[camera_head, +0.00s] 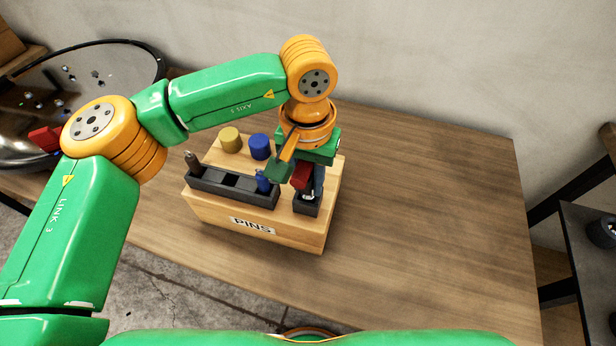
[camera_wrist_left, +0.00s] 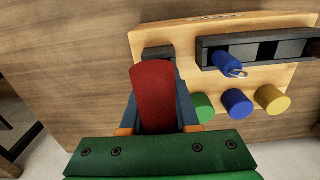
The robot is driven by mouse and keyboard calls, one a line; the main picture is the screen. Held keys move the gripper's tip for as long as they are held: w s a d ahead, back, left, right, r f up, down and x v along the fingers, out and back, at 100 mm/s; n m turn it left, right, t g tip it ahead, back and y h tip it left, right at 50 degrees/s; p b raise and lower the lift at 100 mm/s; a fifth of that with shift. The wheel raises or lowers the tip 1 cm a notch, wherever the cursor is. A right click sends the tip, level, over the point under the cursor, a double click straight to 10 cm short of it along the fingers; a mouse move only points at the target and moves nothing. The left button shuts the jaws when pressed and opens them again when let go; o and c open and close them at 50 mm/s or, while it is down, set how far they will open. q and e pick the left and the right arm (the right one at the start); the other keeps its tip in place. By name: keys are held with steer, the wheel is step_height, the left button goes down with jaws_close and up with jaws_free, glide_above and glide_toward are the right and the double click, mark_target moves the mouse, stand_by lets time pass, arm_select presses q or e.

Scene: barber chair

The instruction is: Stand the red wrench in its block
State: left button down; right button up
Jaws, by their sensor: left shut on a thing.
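My left gripper (camera_head: 300,180) is shut on the red wrench (camera_head: 302,175), whose red handle also fills the middle of the left wrist view (camera_wrist_left: 155,95). The handle is between the two dark fingers. The small black block (camera_head: 305,208) stands at the right end of the wooden box and shows just beyond the handle in the wrist view (camera_wrist_left: 158,52). A metallic lower end of the wrench shows at the block's top. I cannot tell how deep it sits in the block. My right gripper is not in view.
The wooden box (camera_head: 225,213), labelled PINS, carries a long black slotted rack (camera_head: 213,185) holding a blue-handled tool (camera_head: 262,182) and a grey-brown one (camera_head: 192,162). Yellow (camera_head: 231,140), blue (camera_head: 259,147) and green (camera_wrist_left: 203,107) cylinders stand behind. The table (camera_head: 430,220) right of the box is clear.

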arm_select(q)
steer(key=c, duration=0.6)
jaws_free()
